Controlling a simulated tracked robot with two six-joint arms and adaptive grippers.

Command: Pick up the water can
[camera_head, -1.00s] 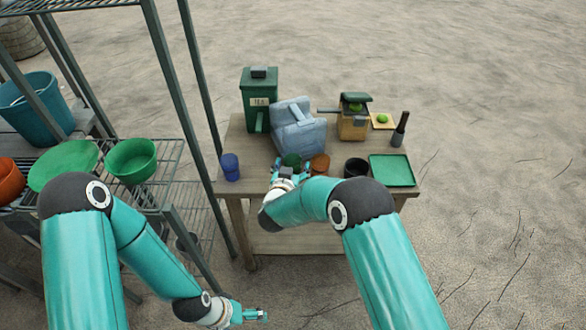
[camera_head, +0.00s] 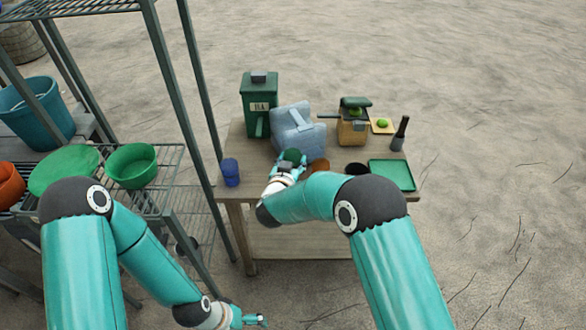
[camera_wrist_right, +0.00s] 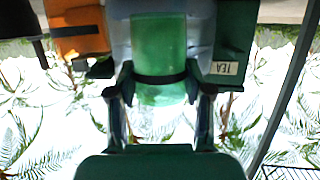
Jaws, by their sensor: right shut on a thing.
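The light blue-grey water can (camera_head: 292,122) stands on the table, next to a green tea tin (camera_head: 259,92). My right gripper (camera_head: 286,166) is in front of the can, shut on a green cup (camera_head: 292,155). In the right wrist view the cup (camera_wrist_right: 158,50) sits between the two fingers (camera_wrist_right: 158,88), with the can (camera_wrist_right: 120,35) behind it. I cannot tell whether the cup touches the can. My left gripper (camera_head: 255,320) is low at the bottom of the head view, away from the table; its opening is too small to tell.
On the table (camera_head: 235,143) stand a blue cup (camera_head: 230,173), a partly hidden orange cup (camera_head: 318,165), a black cup (camera_head: 356,168), a yellow grinder (camera_head: 351,131), a dark pestle-like tool (camera_head: 399,135) and a green tray (camera_head: 391,175). A wire shelf (camera_head: 175,165) is on the left.

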